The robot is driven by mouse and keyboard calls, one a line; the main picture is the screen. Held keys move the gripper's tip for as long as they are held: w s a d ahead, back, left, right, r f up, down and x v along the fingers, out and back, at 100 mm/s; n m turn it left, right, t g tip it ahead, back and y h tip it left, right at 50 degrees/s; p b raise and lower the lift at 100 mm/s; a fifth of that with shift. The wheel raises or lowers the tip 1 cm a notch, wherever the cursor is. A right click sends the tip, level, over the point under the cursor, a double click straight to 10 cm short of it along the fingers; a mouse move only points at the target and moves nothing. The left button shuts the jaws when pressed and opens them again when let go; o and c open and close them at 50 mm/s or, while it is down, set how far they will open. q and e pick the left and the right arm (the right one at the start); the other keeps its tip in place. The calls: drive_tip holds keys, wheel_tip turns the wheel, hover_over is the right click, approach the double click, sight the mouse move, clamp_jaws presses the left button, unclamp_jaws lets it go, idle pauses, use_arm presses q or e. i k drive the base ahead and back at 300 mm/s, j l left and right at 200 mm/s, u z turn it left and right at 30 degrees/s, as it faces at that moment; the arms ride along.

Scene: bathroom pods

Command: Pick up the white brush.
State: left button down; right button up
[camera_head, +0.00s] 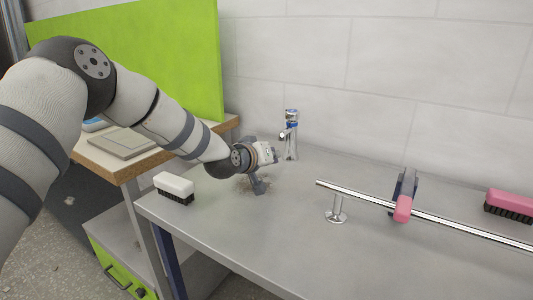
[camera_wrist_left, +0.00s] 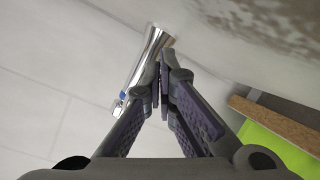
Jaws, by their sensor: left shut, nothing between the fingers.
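The white brush (camera_head: 174,187) lies on the grey counter near its left front corner, white back up and dark bristles down. My left gripper (camera_head: 258,186) is to the right of the brush, low over the counter and apart from the brush. Its fingers are shut with nothing between them, as the left wrist view (camera_wrist_left: 161,88) shows. The brush does not show in the left wrist view. My right gripper is in neither view.
A chrome tap (camera_head: 290,140) stands behind my left gripper and shows in the left wrist view (camera_wrist_left: 148,62). A metal rail (camera_head: 450,222), a pink-handled item (camera_head: 403,207) and a pink brush (camera_head: 510,202) are on the right. A green panel (camera_head: 170,50) rises behind the wooden-edged surface (camera_head: 110,165).

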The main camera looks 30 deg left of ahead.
sight(180, 189)
drive_tip(key=k, duration=1)
